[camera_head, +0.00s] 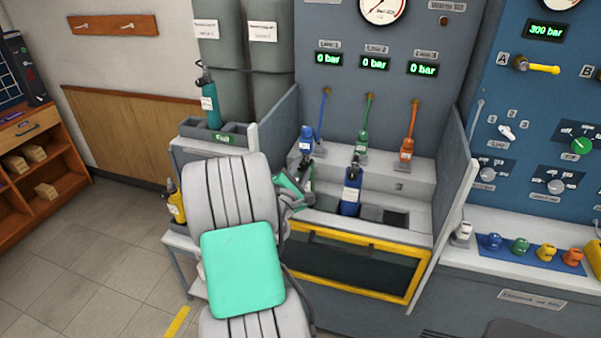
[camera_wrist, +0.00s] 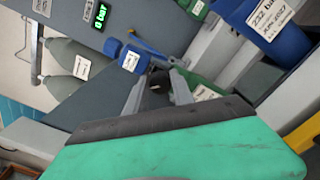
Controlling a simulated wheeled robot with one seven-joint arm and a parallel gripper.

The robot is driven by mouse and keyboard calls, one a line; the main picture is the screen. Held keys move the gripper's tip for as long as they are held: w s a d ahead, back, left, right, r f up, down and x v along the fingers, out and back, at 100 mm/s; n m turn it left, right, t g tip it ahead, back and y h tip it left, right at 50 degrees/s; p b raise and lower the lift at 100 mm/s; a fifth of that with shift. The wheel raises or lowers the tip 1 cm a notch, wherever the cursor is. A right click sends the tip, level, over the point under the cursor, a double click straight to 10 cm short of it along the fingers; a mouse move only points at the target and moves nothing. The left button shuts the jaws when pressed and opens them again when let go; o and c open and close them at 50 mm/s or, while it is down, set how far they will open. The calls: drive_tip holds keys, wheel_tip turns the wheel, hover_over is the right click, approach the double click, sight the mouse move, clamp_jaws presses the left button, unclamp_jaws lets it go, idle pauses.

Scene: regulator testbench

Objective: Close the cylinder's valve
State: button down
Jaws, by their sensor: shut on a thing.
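My gripper (camera_head: 298,192) is over the left part of the bench well. In the wrist view my gripper's two grey fingers (camera_wrist: 158,88) are closed around a small dark valve (camera_wrist: 157,76). The valve appears to sit on top of a green cylinder (camera_wrist: 205,92) with a white label, mostly hidden by the gripper. A blue cylinder (camera_head: 350,192) stands upright in the well to the right. It also shows large in the wrist view (camera_wrist: 262,28), with its label.
Blue (camera_head: 306,142), green (camera_head: 362,144) and orange (camera_head: 406,148) hose connectors hang at the bench back. Line displays (camera_head: 375,64) read 0 bar. A yellow-framed front (camera_head: 350,240) and side walls bound the well. A teal cylinder (camera_head: 210,100) and yellow cylinder (camera_head: 176,203) stand left.

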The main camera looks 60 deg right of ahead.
drive_tip(key=m+b, duration=0.2)
drive_tip(key=m, duration=0.1)
drive_tip(key=shift+f+m, duration=0.2)
drive_tip(key=shift+m, duration=0.1)
drive_tip(key=m+b, duration=0.2)
drive_tip(key=m, duration=0.2)
drive_tip(key=shift+b, duration=0.4)
drive_tip(key=shift+m, duration=0.4)
drive_tip(key=c, duration=1.1)
unclamp_jaws()
drive_tip(key=shift+r, duration=0.1)
drive_tip(key=a, duration=0.2)
drive_tip(key=s+a+b, duration=0.1)
drive_tip(key=a, duration=0.4)
drive_tip(key=shift+s+a, duration=0.15)
drive_tip(key=shift+a, duration=0.2)
